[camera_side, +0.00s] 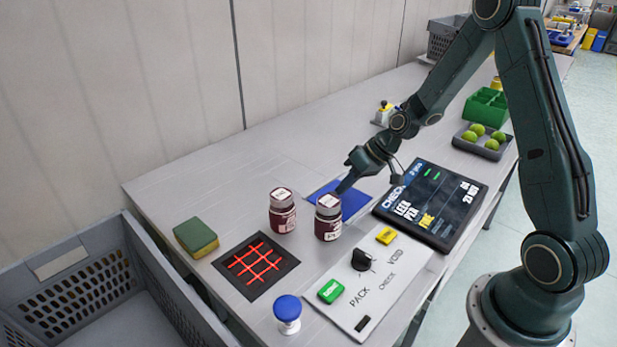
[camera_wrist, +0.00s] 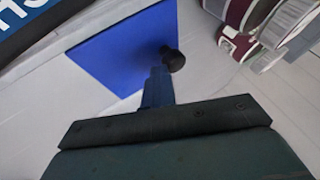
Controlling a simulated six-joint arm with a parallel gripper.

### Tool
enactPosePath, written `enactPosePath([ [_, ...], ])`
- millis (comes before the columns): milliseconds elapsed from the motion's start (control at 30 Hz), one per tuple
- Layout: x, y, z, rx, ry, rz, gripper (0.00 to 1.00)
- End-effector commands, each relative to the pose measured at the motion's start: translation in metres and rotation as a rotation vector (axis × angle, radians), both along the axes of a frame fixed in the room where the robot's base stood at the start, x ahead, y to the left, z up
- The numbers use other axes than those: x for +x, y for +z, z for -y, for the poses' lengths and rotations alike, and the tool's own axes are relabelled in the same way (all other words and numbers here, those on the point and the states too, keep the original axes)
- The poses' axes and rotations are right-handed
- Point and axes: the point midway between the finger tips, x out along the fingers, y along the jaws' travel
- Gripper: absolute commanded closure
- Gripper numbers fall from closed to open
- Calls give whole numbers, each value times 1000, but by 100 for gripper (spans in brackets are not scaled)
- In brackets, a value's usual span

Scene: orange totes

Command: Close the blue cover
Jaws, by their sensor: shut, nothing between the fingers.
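The blue cover (camera_side: 352,203) lies flat, or nearly so, on the light table behind the right-hand jar in the side view. It shows as a large blue panel in the wrist view (camera_wrist: 120,50). A small dark knob (camera_wrist: 174,60) stands at its right edge there. My gripper (camera_side: 342,188) is shut and empty, its tip low at the cover. In the wrist view my gripper (camera_wrist: 158,80) has its tip beside the knob. I cannot tell whether it touches the knob or the cover.
Two dark-red jars with white lids, the left one (camera_side: 282,211) and the right one (camera_side: 328,217), stand near the cover. A black display (camera_side: 430,205) lies to its right. A button panel (camera_side: 375,285) is in front. A grey crate (camera_side: 95,285) is at lower left.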

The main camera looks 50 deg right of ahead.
Motion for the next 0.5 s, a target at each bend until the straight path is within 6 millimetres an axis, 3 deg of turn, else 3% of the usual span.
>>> enactPosePath([
  [167,-3,0,4,10,9,-5,100],
  [433,-7,3,41,1,-5,0,100],
  [500,-11,13,45,0,-3,3,100],
])
